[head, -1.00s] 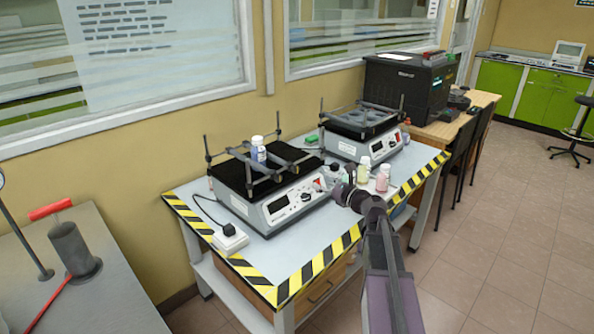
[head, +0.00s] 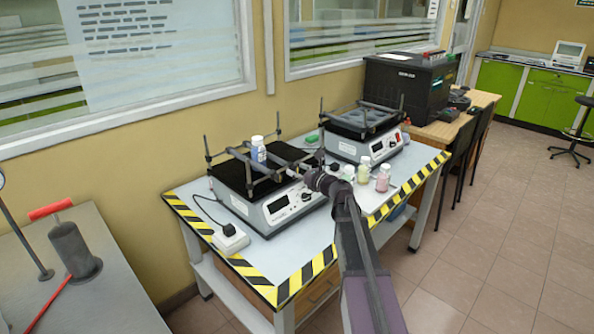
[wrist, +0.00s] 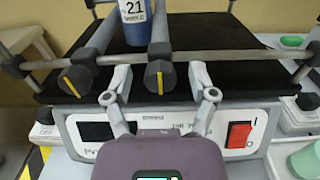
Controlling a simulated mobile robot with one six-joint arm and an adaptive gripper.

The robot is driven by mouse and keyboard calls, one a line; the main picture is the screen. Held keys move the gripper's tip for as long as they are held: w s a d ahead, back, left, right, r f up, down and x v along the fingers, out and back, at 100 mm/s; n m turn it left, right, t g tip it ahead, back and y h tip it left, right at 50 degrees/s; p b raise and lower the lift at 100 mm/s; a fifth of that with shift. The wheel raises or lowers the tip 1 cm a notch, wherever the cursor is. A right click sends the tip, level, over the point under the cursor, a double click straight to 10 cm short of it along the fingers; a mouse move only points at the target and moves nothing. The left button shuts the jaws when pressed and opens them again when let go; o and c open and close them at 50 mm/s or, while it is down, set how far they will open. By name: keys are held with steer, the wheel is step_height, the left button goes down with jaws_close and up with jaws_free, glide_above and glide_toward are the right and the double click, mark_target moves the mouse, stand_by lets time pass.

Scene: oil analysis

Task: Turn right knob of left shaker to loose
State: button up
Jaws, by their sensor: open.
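The left shaker (head: 243,207) has a black platform with a clamp frame above it, and a blue bottle (head: 258,150) stands between the clamp bars. In the wrist view the blue bottle (wrist: 136,28) shows a label reading 21. The right knob (wrist: 160,78) is a dark round end with an upright yellow mark. The left knob (wrist: 75,81) has a slightly tilted yellow mark. My gripper (wrist: 159,76) is open, with one finger on each side of the right knob; I cannot tell whether they touch it. My gripper (head: 298,173) is at the front of the left shaker.
The red switch (wrist: 238,134) is below my right finger. The right shaker (head: 362,145) stands behind. A yellowish bottle (head: 364,170) and a pink bottle (head: 383,178) stand right of my arm. The striped table front (head: 300,278) is clear.

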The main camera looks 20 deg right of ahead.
jaws_close()
stand_by(0.3)
